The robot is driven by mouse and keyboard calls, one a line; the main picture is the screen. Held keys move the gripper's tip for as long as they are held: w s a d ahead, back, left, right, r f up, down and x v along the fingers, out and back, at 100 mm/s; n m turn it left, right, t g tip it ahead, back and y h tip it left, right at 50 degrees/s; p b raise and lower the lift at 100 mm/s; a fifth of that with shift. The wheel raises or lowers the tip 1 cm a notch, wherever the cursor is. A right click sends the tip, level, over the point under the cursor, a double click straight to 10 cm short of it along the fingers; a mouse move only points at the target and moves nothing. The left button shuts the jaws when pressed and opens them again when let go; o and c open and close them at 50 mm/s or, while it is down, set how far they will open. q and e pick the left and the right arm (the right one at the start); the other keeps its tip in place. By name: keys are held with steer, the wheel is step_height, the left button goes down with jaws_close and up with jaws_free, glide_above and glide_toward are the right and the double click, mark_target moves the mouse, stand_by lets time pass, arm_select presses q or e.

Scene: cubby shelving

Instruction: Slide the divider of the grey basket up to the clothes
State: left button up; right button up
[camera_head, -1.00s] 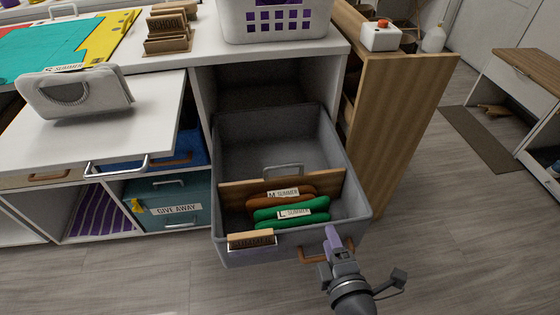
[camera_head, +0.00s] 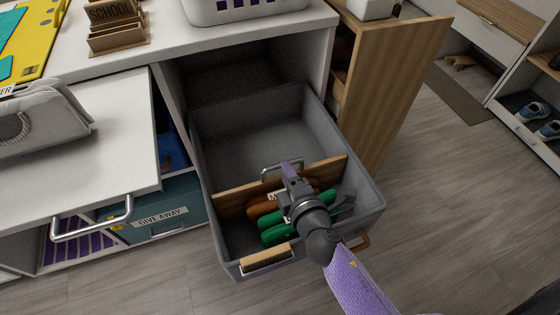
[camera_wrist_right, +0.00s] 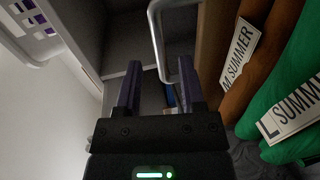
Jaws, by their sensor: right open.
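The grey basket (camera_head: 370,196) is pulled out of its cubby. Its wooden divider (camera_head: 232,201) stands across it, with a metal loop handle (camera_head: 268,174) on top. Brown and green clothes (camera_head: 277,235) are in the front part, close to the divider; my right arm hides some of them. My right gripper (camera_head: 288,167) is open at the divider's handle. In the right wrist view the handle (camera_wrist_right: 157,28) reaches down between the open fingers (camera_wrist_right: 158,88), nearer the right one, and the divider (camera_wrist_right: 211,48) is just right of them. My left gripper is out of view.
The back part of the basket is empty. A wooden side panel (camera_head: 397,85) stands right of it. A pulled-out white board (camera_head: 75,165) with a metal handle is at the left, above a teal "give away" bin (camera_head: 178,215). A white basket (camera_head: 240,8) sits on the counter.

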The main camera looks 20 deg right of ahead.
steer(key=shift+w+f+b, duration=0.15)
steer(key=shift+w+f, duration=0.05)
steer(key=shift+w, duration=0.75)
steer(key=shift+w+f+b, duration=0.15)
steer(key=shift+w+f, duration=0.05)
steer(key=shift+w, duration=0.75)
jaws_close()
